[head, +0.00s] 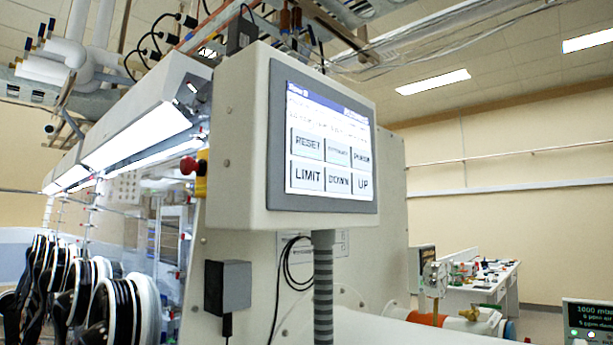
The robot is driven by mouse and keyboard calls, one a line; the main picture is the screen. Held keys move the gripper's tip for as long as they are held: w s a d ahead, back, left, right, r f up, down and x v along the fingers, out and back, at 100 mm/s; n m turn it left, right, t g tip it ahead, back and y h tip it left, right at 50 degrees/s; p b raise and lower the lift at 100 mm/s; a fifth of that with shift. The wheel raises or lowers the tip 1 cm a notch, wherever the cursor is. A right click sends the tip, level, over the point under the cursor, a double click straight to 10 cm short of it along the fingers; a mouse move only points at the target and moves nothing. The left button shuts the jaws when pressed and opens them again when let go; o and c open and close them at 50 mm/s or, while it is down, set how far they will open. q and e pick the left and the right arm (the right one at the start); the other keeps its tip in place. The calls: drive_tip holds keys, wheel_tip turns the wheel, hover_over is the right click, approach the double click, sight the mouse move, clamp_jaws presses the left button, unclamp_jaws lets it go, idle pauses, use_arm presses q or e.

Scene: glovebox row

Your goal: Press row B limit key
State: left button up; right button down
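A control panel with a lit touch screen (330,118) stands in front of me on a grey ribbed post. The LIMIT key (307,176) is at the lower left of its keys, below RESET (307,145) and left of DOWN (338,181). UP (363,183) and PURGE (361,156) are at the right. The screen's title at the top is too small to read with certainty, so I cannot tell which row it belongs to. Neither of my grippers shows in the head view.
A red emergency button (188,166) sticks out left of the panel. Several black glove ports (110,305) line the glovebox row at the lower left. A white bench (480,288) stands at the back right. A small green-lettered display (588,318) is at the lower right.

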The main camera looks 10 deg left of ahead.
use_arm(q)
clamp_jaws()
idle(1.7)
